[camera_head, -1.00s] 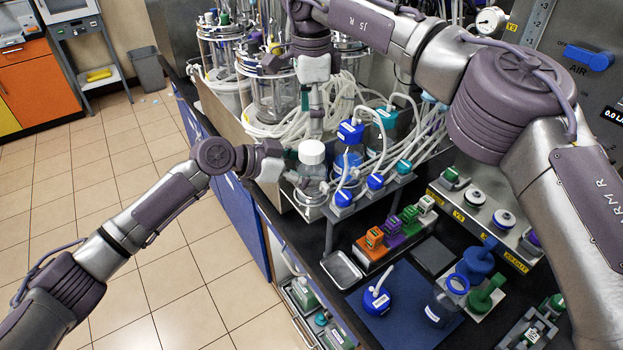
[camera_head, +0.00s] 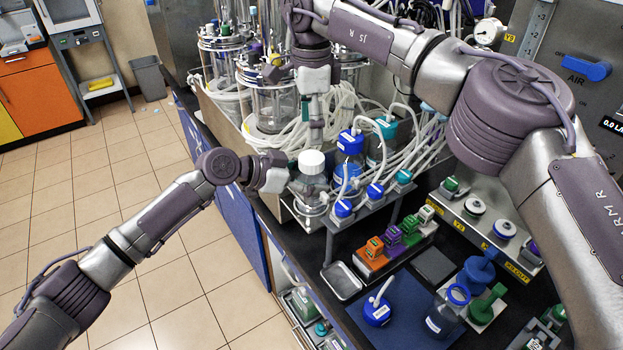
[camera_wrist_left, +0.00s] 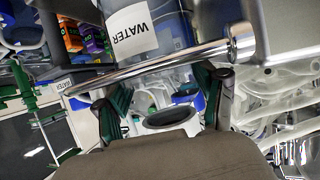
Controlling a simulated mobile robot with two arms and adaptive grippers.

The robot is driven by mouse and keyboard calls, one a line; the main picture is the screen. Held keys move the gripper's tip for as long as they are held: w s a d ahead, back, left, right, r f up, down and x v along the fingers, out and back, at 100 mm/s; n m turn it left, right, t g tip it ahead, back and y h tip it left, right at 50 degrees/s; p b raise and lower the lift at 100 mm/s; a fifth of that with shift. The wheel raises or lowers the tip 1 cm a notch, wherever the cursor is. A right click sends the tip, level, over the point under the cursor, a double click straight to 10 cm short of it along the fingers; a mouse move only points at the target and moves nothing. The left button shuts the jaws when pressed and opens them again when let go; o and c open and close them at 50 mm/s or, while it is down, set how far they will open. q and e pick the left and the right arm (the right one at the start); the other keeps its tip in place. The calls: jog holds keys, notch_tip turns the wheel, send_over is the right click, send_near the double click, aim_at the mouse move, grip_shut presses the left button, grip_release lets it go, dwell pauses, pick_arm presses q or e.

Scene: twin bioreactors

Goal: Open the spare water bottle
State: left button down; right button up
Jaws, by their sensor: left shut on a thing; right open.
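The spare water bottle (camera_head: 308,203) is clear, stands upright at the bench edge and has a white cap (camera_head: 311,161) on its neck. My left gripper (camera_head: 288,182) is shut on the bottle from its left side, below the cap. In the left wrist view the fingers (camera_wrist_left: 165,100) stand on either side of a pale ring, and a WATER label (camera_wrist_left: 132,30) shows above; which bottle bears it I cannot tell. My right gripper (camera_head: 315,138) points down just above and behind the cap. It is open; its finger gap is hard to see.
A blue-capped bottle (camera_head: 349,165) and a teal-capped bottle (camera_head: 384,138) with tubes stand close on the right. Glass reactors (camera_head: 270,95) and coiled white tubing crowd behind. An empty metal tray (camera_head: 342,281) lies in front.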

aim_at(312, 157)
jog(key=m, duration=1)
jog(key=shift+m, duration=0.3)
jog(key=m, duration=0.8)
jog(key=shift+m, duration=0.4)
jog(key=m, duration=0.4)
jog(key=shift+m, duration=0.3)
jog(key=m, duration=0.6)
jog(key=shift+m, duration=0.4)
jog(key=m, duration=0.9)
jog(key=shift+f+m, duration=0.3)
jog(key=shift+f, duration=3.75)
